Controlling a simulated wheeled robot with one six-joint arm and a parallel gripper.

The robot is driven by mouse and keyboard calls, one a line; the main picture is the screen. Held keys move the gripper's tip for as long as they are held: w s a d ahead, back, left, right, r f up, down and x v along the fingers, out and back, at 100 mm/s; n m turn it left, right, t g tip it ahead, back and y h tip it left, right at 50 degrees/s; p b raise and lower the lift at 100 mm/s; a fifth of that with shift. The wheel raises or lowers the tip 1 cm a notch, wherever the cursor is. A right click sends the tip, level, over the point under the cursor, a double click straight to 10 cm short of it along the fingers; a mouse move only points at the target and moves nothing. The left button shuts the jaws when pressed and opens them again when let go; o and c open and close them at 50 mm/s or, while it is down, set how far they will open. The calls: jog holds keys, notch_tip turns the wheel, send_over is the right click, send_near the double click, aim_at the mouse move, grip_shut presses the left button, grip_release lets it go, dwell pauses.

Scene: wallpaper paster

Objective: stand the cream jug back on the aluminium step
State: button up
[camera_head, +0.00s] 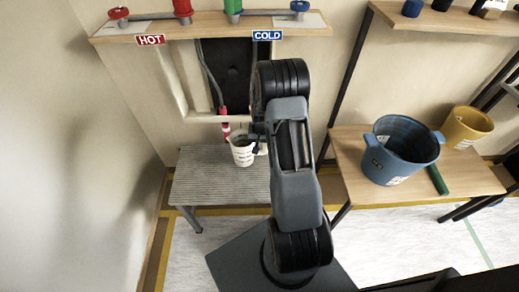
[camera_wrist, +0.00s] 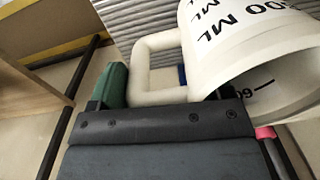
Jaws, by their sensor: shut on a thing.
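The cream jug (camera_head: 242,154) has dark lettering and appears over the back right part of the ribbed aluminium step (camera_head: 205,187). Its open mouth faces up in the head view and it looks close to upright. I cannot tell whether its base touches the step. My gripper (camera_head: 256,140) is shut on the jug at its handle side. In the wrist view the jug (camera_wrist: 225,45) fills the upper right, with its squared handle (camera_wrist: 150,48) at my gripper (camera_wrist: 165,95). The exact finger contact is partly hidden. The ribbed step (camera_wrist: 130,15) shows behind the jug.
A shelf (camera_head: 210,27) with HOT and COLD signs and valves overhangs the step's back. A red-and-white striped thing (camera_head: 226,128) stands behind the jug. At right, a wooden bench (camera_head: 350,150) holds a blue bucket (camera_head: 388,165) and yellow bucket (camera_head: 462,127). The step's left part is clear.

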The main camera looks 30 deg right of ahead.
aim_at(260, 152)
jog(key=shift+w+f, duration=0.2)
jog(key=shift+f, duration=1.6)
jog(key=shift+f+b, duration=0.1)
jog(key=shift+b, duration=0.25)
jog(key=shift+f, duration=0.15)
jog(key=o, duration=1.4)
